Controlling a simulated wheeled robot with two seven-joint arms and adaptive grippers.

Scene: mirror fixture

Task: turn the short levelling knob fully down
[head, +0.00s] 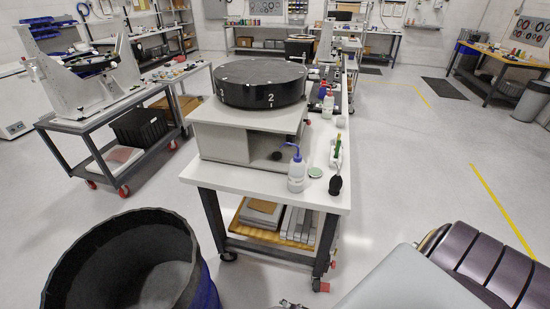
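A thick black disc (262,84) with white numbers on its side sits on a grey box-shaped base (225,140) on a white-topped cart (330,190). A small dark round knob (277,156) shows in the open recess at the front right of the base. It is too small to tell whether it is the short levelling knob or how far it is turned. A small dark piece at the bottom edge, near the middle, is too cut off to identify.
A large dark bin (75,250) is at the lower left. Floor right of the cart (420,170) is clear.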

